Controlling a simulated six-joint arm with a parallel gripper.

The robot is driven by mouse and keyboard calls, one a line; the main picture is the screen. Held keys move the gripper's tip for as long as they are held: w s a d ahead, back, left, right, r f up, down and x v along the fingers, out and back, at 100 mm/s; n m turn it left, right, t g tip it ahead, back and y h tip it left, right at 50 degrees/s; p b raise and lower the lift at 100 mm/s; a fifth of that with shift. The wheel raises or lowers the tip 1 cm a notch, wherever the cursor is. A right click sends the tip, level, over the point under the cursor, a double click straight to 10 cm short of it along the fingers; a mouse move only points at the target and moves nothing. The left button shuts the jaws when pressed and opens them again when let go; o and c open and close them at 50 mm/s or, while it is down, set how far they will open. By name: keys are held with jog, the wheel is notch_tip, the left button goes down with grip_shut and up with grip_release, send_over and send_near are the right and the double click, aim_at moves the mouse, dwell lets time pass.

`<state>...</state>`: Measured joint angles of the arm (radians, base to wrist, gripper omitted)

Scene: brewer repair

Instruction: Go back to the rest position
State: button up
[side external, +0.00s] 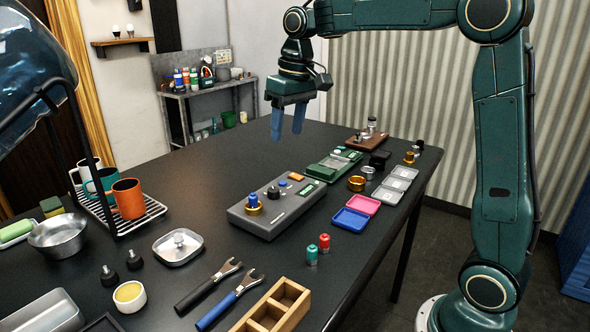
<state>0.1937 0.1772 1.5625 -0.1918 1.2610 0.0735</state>
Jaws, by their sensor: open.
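My gripper (288,122) hangs above the back part of the black table (235,135), fingers pointing down. Its two blue fingers are apart with nothing between them. It is clear of the table, behind and above the grey device (293,213). The grey device carries a gold-and-blue fitting (253,204), a black knob (273,192) and an orange block (296,176). A green device (330,168) lies behind it to the right.
Small trays in blue (350,219), pink (363,204) and grey line the right side. The table's back left is clear.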

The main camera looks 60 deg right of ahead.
jog(key=s+a+f+t, duration=0.2)
jog(key=s+a, duration=0.1)
jog(key=s, duration=0.9)
jog(key=s+a+f+n+t, duration=0.1)
jog(key=s+a+f+t, duration=0.1)
jog(key=s, duration=1.1)
jog(key=shift+a+f, duration=0.5)
